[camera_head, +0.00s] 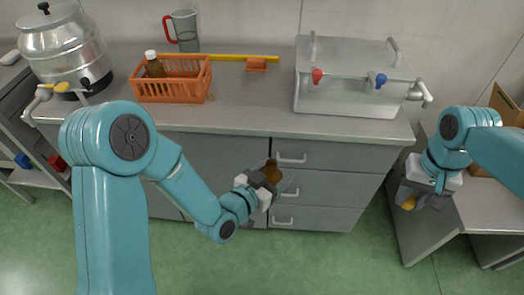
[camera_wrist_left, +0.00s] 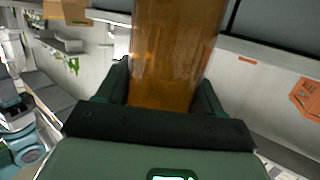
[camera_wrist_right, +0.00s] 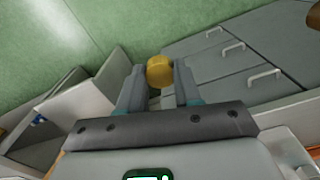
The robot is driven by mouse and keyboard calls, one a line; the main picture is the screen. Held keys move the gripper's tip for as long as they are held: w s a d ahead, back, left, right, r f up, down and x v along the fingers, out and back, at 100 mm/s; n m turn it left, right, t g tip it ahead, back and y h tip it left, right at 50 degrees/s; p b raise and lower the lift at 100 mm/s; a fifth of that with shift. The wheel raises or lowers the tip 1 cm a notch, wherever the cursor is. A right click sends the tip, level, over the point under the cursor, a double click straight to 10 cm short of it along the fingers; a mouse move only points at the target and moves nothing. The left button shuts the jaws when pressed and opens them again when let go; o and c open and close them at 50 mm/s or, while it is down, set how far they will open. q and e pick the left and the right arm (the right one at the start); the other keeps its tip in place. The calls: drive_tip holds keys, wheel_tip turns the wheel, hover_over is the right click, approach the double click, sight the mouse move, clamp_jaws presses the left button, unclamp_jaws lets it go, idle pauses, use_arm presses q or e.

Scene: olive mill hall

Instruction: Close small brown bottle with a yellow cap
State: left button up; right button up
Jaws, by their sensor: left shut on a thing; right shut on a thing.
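The small brown bottle (camera_head: 272,172) is in my left gripper (camera_head: 266,184), in front of the drawers. In the left wrist view the brown bottle (camera_wrist_left: 172,55) stands between the two fingers, its top out of the picture. The yellow cap (camera_wrist_right: 160,71) is between the fingertips of my right gripper (camera_wrist_right: 160,80) in the right wrist view. In the head view the yellow cap (camera_head: 409,202) shows below my right gripper (camera_head: 416,200), at the right. Bottle and cap are well apart. Both grippers are shut on what they hold.
The counter (camera_head: 240,100) carries an orange basket (camera_head: 172,92) with a white-capped brown bottle (camera_head: 154,66), a measuring jug (camera_head: 186,30), a metal pot (camera_head: 65,45) and a metal box with taps (camera_head: 345,90). A lower table (camera_head: 490,215) stands right. The air between the grippers is free.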

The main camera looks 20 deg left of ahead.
sight(271, 180)
use_arm(q)
drive_tip(key=s+d+f+m+g+h, duration=0.2)
drive_tip(key=s+d+f+m+h, duration=0.1)
drive_tip(key=d+f, duration=0.3)
drive_tip(key=shift+s+d+m+h, duration=0.25)
drive_tip(key=shift+d+m+h, duration=0.15)
drive_tip(key=shift+d+h, duration=0.3)
drive_tip(key=shift+a+f, duration=0.1)
use_arm(e)
drive_tip(key=shift+r+n, duration=0.1)
drive_tip(key=shift+n, duration=0.4)
drive_tip(key=s+a+r+n, duration=0.1)
drive_tip(key=s+a+n, duration=0.2)
drive_tip(key=a, duration=2.1)
drive_tip(key=n, duration=0.5)
drive_tip(key=shift+a+n, duration=0.4)
drive_tip(key=shift+f, duration=2)
